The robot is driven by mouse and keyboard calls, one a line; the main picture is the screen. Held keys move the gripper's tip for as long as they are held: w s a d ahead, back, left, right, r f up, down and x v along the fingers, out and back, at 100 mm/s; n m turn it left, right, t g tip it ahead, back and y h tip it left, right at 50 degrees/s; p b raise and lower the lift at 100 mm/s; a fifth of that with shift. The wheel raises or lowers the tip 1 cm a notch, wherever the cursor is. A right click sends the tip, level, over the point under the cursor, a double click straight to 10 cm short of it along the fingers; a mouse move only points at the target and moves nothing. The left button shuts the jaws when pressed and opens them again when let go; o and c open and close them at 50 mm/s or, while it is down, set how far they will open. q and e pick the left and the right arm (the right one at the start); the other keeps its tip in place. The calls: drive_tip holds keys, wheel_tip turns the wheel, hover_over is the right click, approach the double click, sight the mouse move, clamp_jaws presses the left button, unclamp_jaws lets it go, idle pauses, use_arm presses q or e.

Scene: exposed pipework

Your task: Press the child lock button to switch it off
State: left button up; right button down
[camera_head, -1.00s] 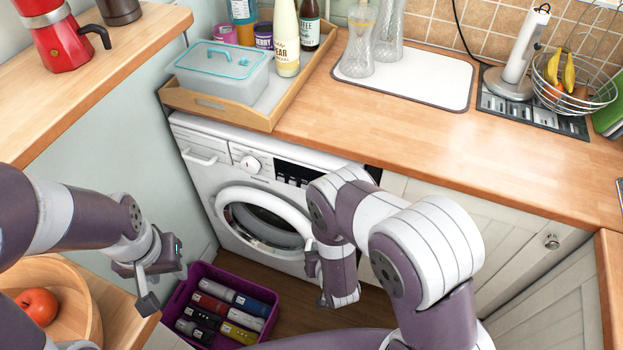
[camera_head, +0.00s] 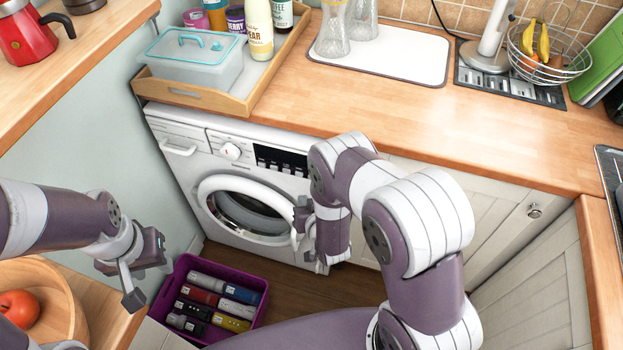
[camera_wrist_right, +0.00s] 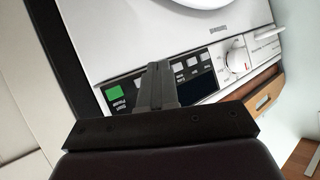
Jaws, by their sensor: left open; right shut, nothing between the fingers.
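The white washing machine (camera_head: 175,160) stands under the counter, with a dark control panel (camera_head: 280,160) on its upper front. In the right wrist view the panel appears upside down, with a green start/pause button (camera_wrist_right: 115,93), several small pale buttons (camera_wrist_right: 180,66) and a dark display (camera_wrist_right: 203,84). I cannot tell which button is the child lock; the fingers cover part of the row. My right gripper (camera_wrist_right: 157,68) is shut and empty, in front of the panel; contact cannot be told. In the head view my arm partly hides it. My left gripper (camera_head: 131,285) is open and empty, at lower left.
The machine's dial (camera_head: 230,151) is left of the panel and its round door (camera_head: 245,210) is below. A purple crate (camera_head: 170,297) with several bottles is on the floor. The wooden counter (camera_head: 430,125) overhangs the panel, and a wooden tray (camera_head: 190,98) stands on it.

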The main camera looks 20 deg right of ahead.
drive_tip(key=shift+w+d+b, duration=0.2)
drive_tip(key=shift+w+d, duration=0.4)
drive_tip(key=shift+w, duration=0.3)
drive_tip(key=shift+w+d+b, duration=0.2)
drive_tip(key=shift+w+d, duration=0.4)
drive_tip(key=shift+w, duration=0.25)
drive_tip(key=shift+w, duration=0.1)
idle(0.6)
drive_tip(key=shift+w+d, duration=0.2)
drive_tip(key=shift+w+d, duration=0.2)
drive_tip(key=shift+w, duration=0.15)
idle(0.7)
drive_tip(key=shift+s+a, duration=0.45)
drive_tip(key=shift+s, duration=0.2)
drive_tip(key=s+a, duration=0.2)
drive_tip(key=s+p, duration=0.1)
drive_tip(key=s, duration=0.1)
drive_tip(key=shift+s+a, duration=0.1)
drive_tip(key=shift+a, duration=0.3)
